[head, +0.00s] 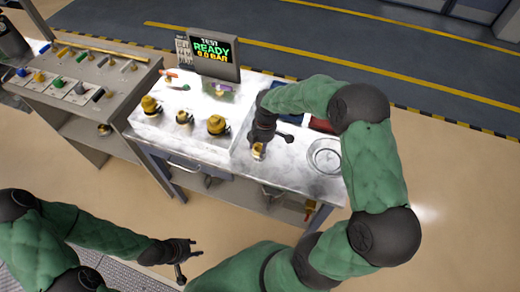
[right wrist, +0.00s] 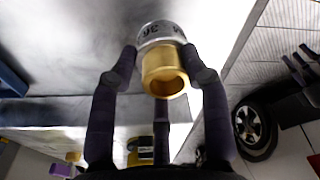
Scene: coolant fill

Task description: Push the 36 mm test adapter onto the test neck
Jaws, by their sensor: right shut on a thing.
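My right gripper (head: 259,142) is over the right part of the bench, shut on the test adapter (head: 258,151). In the right wrist view the fingers (right wrist: 160,62) close on both sides of the adapter (right wrist: 164,72), which has a silver band with dark markings and a hollow brass end. The band's markings look like a 36 but are hard to read. Several brass fittings stand on the bench, among them one at the left (head: 151,106) and one at the right (head: 217,125). I cannot tell which is the test neck. My left gripper (head: 187,259) is open and empty, off the bench's front.
The display (head: 212,54) at the bench back reads TEST READY 0.0 BAR. A round dish (head: 325,156) lies right of my right gripper. A red tray (head: 321,124) is behind it. A side cart (head: 75,90) with coloured parts stands left.

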